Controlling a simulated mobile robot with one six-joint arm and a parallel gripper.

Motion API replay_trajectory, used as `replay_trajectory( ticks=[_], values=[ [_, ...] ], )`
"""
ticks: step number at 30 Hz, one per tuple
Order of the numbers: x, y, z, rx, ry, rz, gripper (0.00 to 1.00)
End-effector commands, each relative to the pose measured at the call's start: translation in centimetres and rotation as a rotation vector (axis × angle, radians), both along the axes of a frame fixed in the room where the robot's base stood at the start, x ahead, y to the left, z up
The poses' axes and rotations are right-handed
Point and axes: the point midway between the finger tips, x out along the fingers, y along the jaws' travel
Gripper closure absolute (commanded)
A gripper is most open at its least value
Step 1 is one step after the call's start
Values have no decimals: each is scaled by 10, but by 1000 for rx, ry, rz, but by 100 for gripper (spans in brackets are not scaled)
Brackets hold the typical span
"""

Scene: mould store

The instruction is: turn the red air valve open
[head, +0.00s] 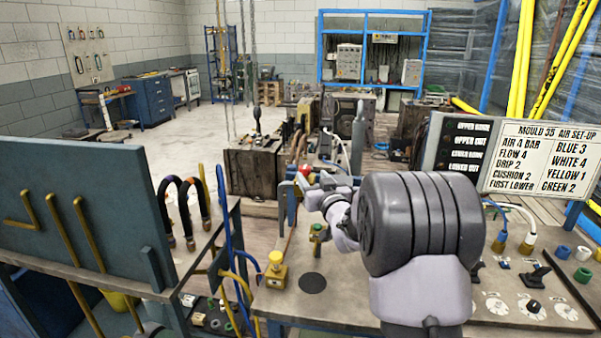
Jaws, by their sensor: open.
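A small red part (304,171), which looks like the red air valve's handle, shows just beyond my gripper at the far edge of the bench. My gripper (297,186) points away and to the left, close to the red part. Its jaws are open, but they are small here, and I cannot tell whether they touch the red part or surround it. The valve's body and the handle's angle are mostly hidden behind my gripper and wrist.
A yellow-knobbed brass block (275,269) and a brass fitting with a green top (316,238) stand on the bench (345,295). A sign (545,158) and dials (533,308) are at right. A blue-grey panel (80,215) with hoses stands at left.

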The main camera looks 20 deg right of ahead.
Motion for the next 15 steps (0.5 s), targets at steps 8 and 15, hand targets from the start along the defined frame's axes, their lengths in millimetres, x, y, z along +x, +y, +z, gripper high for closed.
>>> replay_trajectory(
  ticks=[8, 15],
  values=[
    [58, -7, -1, 0, 0, 0, 47],
    [70, -8, 0, 0, 1, 0, 47]
  ],
)
